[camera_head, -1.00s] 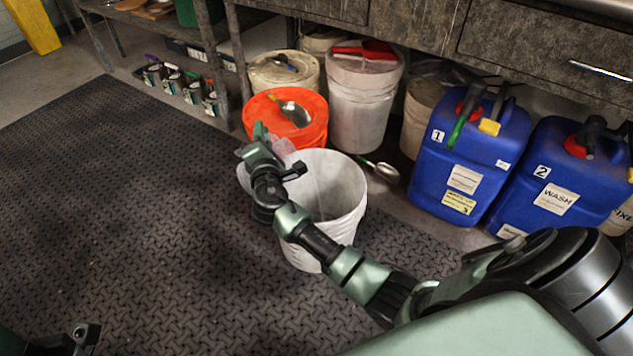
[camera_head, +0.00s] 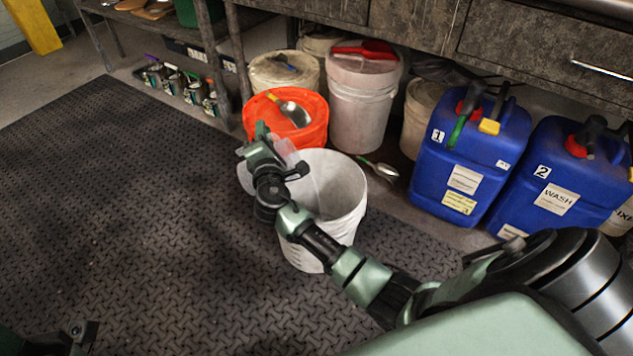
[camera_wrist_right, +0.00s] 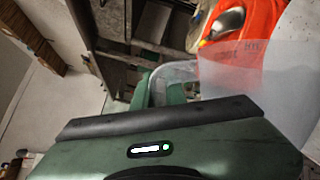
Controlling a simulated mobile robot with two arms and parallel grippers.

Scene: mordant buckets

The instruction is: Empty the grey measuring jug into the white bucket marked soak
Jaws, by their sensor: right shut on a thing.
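The white bucket (camera_head: 343,200) stands open on the dark mat in the head view, with faint marks low on its side; no word soak is readable. My right gripper (camera_head: 262,150) is over the bucket's left rim and shut on the grey measuring jug (camera_head: 285,152), a see-through vessel mostly hidden behind the gripper and wrist. I cannot tell whether liquid is in or leaving the jug. Part of my left arm (camera_head: 75,338) shows at the bottom left.
A pale bucket (camera_head: 362,115) with a red scoop is beyond. Blue canisters (camera_head: 468,160) stand to the right under the bench. The mat at left (camera_head: 120,210) is clear.

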